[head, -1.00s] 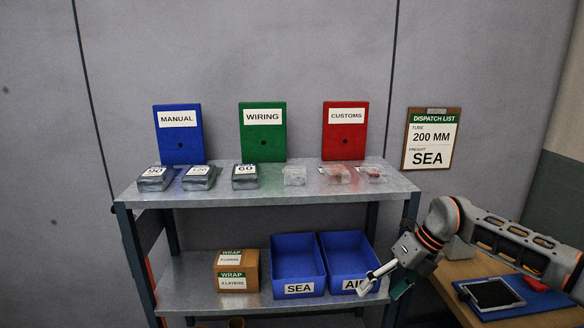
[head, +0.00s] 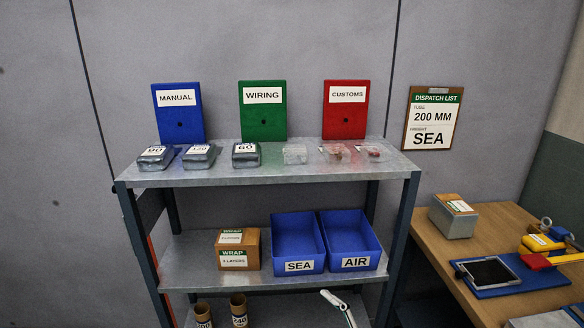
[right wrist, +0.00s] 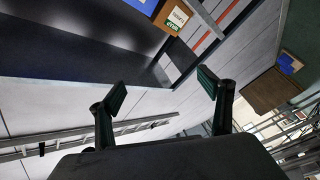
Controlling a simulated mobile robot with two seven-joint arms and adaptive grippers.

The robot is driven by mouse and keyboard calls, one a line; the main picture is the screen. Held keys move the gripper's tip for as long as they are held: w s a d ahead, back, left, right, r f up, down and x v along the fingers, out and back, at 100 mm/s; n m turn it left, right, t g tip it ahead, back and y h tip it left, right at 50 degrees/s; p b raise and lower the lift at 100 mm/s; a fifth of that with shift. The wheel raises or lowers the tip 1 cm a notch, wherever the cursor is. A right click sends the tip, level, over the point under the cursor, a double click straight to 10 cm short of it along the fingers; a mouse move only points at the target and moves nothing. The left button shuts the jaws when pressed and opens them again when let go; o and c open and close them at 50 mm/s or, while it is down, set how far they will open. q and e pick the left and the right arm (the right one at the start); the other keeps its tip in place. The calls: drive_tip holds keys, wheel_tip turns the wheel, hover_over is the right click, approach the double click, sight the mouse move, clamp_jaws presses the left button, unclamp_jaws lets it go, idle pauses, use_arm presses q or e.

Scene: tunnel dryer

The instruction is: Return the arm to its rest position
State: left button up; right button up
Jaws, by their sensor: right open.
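My right gripper shows in the right wrist view (right wrist: 162,92) with its two dark fingers spread apart and nothing between them. The rest of the right arm is out of the head view. My left gripper is in neither view.
Blue SEA (head: 299,267) and AIR (head: 355,262) bins and a WRAP box (head: 238,260) stand on the lower shelf. Cardboard tubes (head: 239,310) stand below.

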drive_tip(key=s+d+f+m+g+h, duration=0.2)
drive_tip(key=s+d+f+m+h, duration=0.3)
drive_tip(key=s+d+f, duration=0.3)
drive_tip(key=s+d+f+m+g+h, duration=0.1)
drive_tip(key=s+d+f+m+h, duration=0.4)
drive_tip(key=f, duration=0.9)
drive_tip(key=s+d+m, duration=0.3)
drive_tip(key=s, duration=0.2)
drive_tip(key=shift+s+d+m+g+h, duration=0.3)
drive_tip(key=shift+s+d+g+h, duration=0.05)
drive_tip(key=shift+g+h, duration=0.05)
drive_tip(key=shift+f, duration=0.1)
